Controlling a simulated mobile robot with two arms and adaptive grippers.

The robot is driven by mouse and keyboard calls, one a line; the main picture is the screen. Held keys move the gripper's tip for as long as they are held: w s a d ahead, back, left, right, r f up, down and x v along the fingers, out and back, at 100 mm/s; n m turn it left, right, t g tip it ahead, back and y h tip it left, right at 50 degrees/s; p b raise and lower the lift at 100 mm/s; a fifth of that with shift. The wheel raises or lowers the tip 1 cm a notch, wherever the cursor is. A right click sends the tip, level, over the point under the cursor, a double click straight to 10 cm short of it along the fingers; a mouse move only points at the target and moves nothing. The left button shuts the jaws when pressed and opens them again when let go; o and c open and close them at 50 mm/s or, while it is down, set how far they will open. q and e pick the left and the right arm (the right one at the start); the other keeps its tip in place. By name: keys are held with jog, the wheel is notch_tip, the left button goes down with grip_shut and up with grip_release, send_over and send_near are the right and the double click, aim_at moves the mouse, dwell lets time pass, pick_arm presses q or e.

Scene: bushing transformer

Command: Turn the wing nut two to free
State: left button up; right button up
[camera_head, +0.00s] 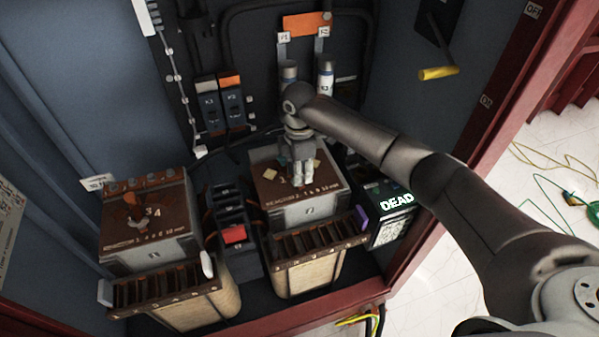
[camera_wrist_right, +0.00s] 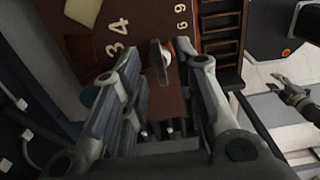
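My right gripper (camera_head: 303,182) points down over the brown top of the right-hand box (camera_head: 328,184). In the right wrist view its two fingers (camera_wrist_right: 166,65) stand apart. A thin grey upright piece (camera_wrist_right: 156,62) with a white and orange part beside it shows between the fingertips; it looks like a wing nut seen edge-on, and contact is not clear. The gripper hides this spot in the head view. A brown wing-shaped piece (camera_head: 130,213) sits on the left-hand box (camera_head: 150,248), near the numbers 3 and 4. My left gripper is not in view.
Ribbed terminal racks (camera_head: 165,288) stand before the boxes. Black switch blocks with a red button (camera_head: 235,234) sit between them. A meter reading DEAD (camera_head: 396,203) stands right of the right-hand box. A yellow-handled lever (camera_head: 438,73) is on the right wall. Cables lie on the floor outside.

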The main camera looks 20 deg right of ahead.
jog(key=shift+f, duration=0.9)
jog(key=shift+c, duration=0.4)
jog(key=c, duration=0.5)
jog(key=shift+s, duration=0.1)
grip_shut()
